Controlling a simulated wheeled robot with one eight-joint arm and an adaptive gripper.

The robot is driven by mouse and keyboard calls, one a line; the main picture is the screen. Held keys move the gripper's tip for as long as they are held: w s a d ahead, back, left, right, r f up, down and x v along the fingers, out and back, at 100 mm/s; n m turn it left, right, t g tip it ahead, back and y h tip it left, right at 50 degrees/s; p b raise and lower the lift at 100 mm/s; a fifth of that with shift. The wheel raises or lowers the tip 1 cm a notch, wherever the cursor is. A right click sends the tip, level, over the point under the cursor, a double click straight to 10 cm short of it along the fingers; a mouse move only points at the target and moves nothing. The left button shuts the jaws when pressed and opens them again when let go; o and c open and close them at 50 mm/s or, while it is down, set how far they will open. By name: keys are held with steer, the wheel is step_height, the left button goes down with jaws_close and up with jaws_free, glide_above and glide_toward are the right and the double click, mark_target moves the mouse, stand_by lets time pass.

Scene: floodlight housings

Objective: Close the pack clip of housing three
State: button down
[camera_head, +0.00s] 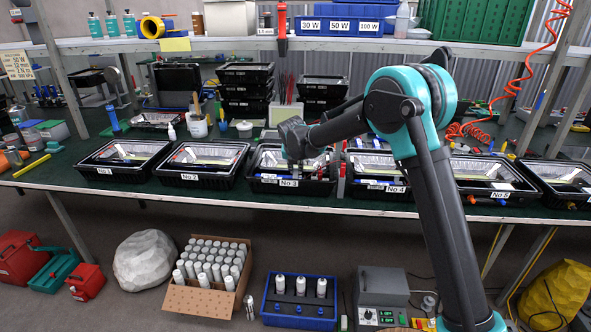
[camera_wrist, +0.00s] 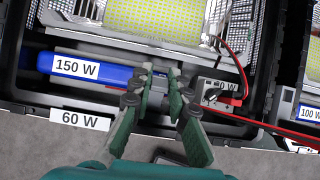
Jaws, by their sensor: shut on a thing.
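Housing three (camera_head: 289,183) is an open black box on the bench, tagged No 3. In the wrist view its black rim (camera_wrist: 18,108) surrounds a yellow LED panel. A blue pack (camera_wrist: 110,72) marked 150 W lies along its front side, and a 60 W label (camera_wrist: 72,120) sits on the front wall. My gripper (camera_head: 300,168) is down inside the front of housing three. In the wrist view my gripper (camera_wrist: 161,74) is shut on a small grey part at the pack's right end, apparently the pack clip (camera_wrist: 159,84). The fingers hide most of this part.
Right of the fingers is a grey connector block (camera_wrist: 216,92) with red and black wires (camera_wrist: 238,65). Housing two (camera_head: 203,165) stands to the left, housing four (camera_head: 378,188) close on the right.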

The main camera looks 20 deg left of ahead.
steer(key=shift+w+a+f+g, duration=0.1)
steer(key=shift+w+f+g, duration=0.1)
steer(key=shift+g, duration=0.35)
steer(key=shift+w+f+g, duration=0.15)
steer(key=shift+g, duration=0.4)
steer(key=shift+h, duration=0.3)
steer(key=c, duration=1.4)
jaws_free()
steer(key=shift+f, duration=0.1)
steer(key=shift+c, duration=0.2)
steer(key=v, duration=1.2)
steer(key=shift+w, duration=0.1)
